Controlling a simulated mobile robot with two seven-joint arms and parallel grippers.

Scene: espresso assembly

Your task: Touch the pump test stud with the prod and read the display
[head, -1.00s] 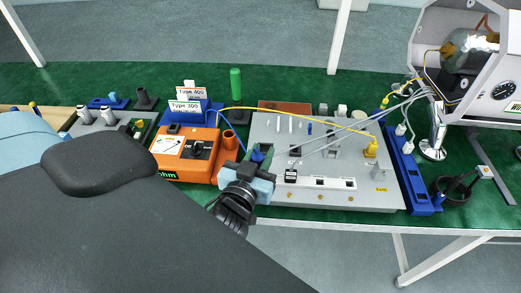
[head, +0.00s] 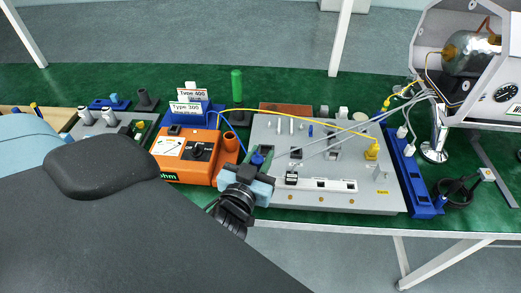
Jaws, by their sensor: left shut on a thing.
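My left gripper (head: 256,172) is shut on the blue prod (head: 257,158), low over the left edge of the grey test panel (head: 330,203). Most of the prod is hidden by the jaws, and I cannot see whether its tip touches anything. A blue lead runs to it from the orange meter (head: 200,157). The meter has a black dial and a green-lit display (head: 169,176), partly covered by my arm; only "hm" can be read. Small brass studs (head: 320,199) line the panel's front face; I cannot tell which is the pump's. My right gripper is not in view.
A blue rack with Type 300 (head: 186,107) and Type 400 cards stands behind the meter. A blue strip (head: 412,172) and the open white machine housing (head: 500,108) stand right. Grey cables cross the panel.

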